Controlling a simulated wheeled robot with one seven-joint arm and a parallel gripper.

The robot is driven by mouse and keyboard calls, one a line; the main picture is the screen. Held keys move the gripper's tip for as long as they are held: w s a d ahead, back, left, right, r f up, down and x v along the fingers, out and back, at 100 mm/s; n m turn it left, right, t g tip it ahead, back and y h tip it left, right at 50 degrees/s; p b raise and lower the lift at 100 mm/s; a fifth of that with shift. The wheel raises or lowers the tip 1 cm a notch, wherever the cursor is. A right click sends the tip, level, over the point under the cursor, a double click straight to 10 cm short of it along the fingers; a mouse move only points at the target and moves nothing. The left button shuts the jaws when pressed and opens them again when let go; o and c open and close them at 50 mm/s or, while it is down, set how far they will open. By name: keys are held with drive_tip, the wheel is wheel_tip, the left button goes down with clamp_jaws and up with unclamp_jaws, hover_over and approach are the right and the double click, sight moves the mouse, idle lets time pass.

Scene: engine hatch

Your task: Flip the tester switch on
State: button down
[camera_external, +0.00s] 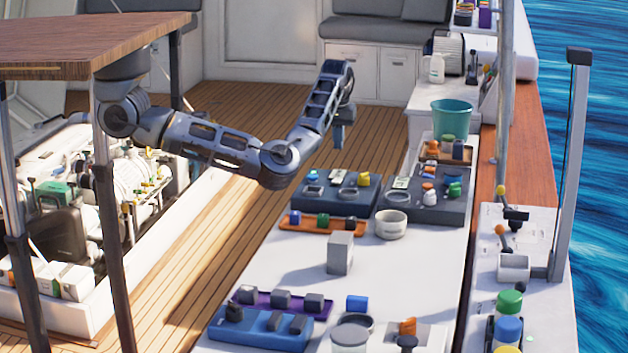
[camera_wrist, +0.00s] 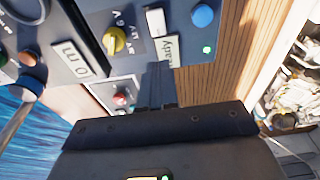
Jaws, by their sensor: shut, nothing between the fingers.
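My gripper (camera_external: 338,143) hangs fingers-down above the far edge of a dark panel box (camera_external: 335,192) on the white counter. In the wrist view its dark fingers (camera_wrist: 155,85) are together and empty, in front of the panel face. That dark panel (camera_wrist: 135,60) carries a yellow knob (camera_wrist: 115,41) beside lettered dial marks, a "ready" label (camera_wrist: 166,51), a small white-topped part (camera_wrist: 155,20), a blue round knob (camera_wrist: 203,15) and a lit green lamp (camera_wrist: 207,49). I cannot tell which part is the tester switch. The fingers partly cover the area under the label.
A second dark panel box (camera_external: 425,209) stands to the right. An orange tray (camera_external: 323,226), a white cup (camera_external: 391,224) and a grey block (camera_external: 340,253) are nearer the camera. A teal bucket (camera_external: 452,119) stands behind. The wooden deck (camera_external: 225,262) lies left of the counter.

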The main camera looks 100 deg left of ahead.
drive_tip(key=shift+a+r, duration=0.2)
drive_tip(key=shift+r, duration=1.15)
drive_tip(key=shift+a+r, duration=0.2)
drive_tip(key=shift+r, duration=1.15)
